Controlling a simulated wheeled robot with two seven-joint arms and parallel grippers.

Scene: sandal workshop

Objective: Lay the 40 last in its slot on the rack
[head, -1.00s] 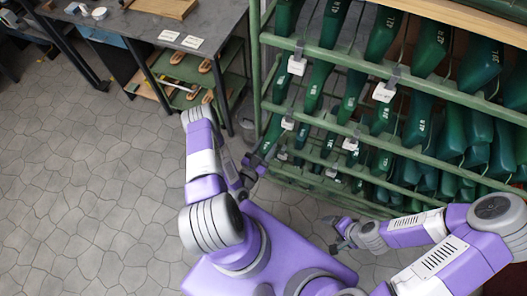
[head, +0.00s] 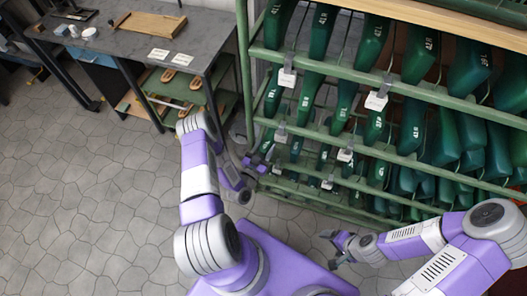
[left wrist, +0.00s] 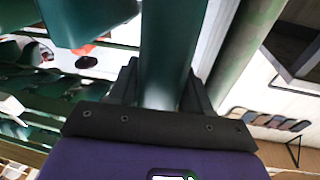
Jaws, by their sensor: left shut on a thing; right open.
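My left gripper (head: 259,164) is at the lower left end of the green rack (head: 243,70), low beside its left post. In the left wrist view the jaws (left wrist: 160,88) are shut on a dark green last (left wrist: 166,45), which stretches up and away between the fingers. Its size mark is not readable there, and in the head view the held last is mostly hidden by the arm and rack. My right gripper (head: 334,250) is open and empty in front of the rack's lower part. A green rack post (left wrist: 240,50) stands just right of the held last.
Several green lasts (head: 413,125) fill the rack's sloping rows, with white tags (head: 376,101) on the rails. Another last (left wrist: 88,20) is close on the left in the wrist view. A grey workbench (head: 190,42) stands left; the floor (head: 80,200) is clear.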

